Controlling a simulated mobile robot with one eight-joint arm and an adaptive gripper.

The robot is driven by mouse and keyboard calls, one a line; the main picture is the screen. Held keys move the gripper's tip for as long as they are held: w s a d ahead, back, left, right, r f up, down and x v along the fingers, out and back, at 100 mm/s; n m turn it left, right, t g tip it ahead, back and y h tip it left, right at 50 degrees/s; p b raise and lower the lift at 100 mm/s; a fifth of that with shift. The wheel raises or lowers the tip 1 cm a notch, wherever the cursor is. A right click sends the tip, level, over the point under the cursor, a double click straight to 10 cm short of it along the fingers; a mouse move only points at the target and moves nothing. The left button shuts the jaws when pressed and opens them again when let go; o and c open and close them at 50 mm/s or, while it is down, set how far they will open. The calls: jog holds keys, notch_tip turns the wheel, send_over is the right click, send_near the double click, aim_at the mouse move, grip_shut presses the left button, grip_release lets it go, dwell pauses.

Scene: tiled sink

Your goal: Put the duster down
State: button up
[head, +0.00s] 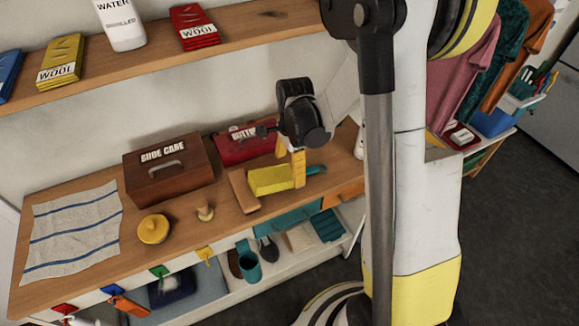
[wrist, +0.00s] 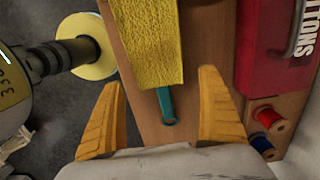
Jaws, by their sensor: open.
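The duster has a fuzzy yellow head (head: 270,180) and a teal handle (head: 316,170). It appears to lie on the wooden bench top. In the wrist view the yellow head (wrist: 150,40) is at the top and the teal handle (wrist: 166,106) points back between my fingers. My gripper (head: 291,161) is over the handle end of the duster. Its yellow fingers (wrist: 159,80) are open, one on each side of the handle, with gaps between. One finger hides part of the duster in the head view.
The wooden bench (head: 185,238) holds a brown shoe-care box (head: 168,172), a red button box (head: 233,150), a round yellow tin (head: 153,229), a small wooden knob (head: 205,212) and a striped cloth (head: 72,230). Thread spools (wrist: 264,117) stand near my right finger. A shelf (head: 150,59) runs above.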

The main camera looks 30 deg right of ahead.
aim_at(291, 171)
notch_tip(291, 171, up, 13)
jog(key=p, duration=0.4)
jog(key=s+a+r+n+t, duration=0.3)
jog(key=s+r+n, duration=0.3)
jog(key=n, duration=0.3)
jog(key=s+a+r+n+t, duration=0.3)
jog(key=s+r+n+t, duration=0.1)
jog(key=s+n, duration=0.3)
jog(key=shift+s+r+n+h, duration=0.35)
jog(key=shift+r+n, duration=0.5)
jog(key=shift+n, duration=0.15)
notch_tip(291, 171, down, 10)
jog(key=b, duration=0.9)
jog(key=shift+b, duration=0.3)
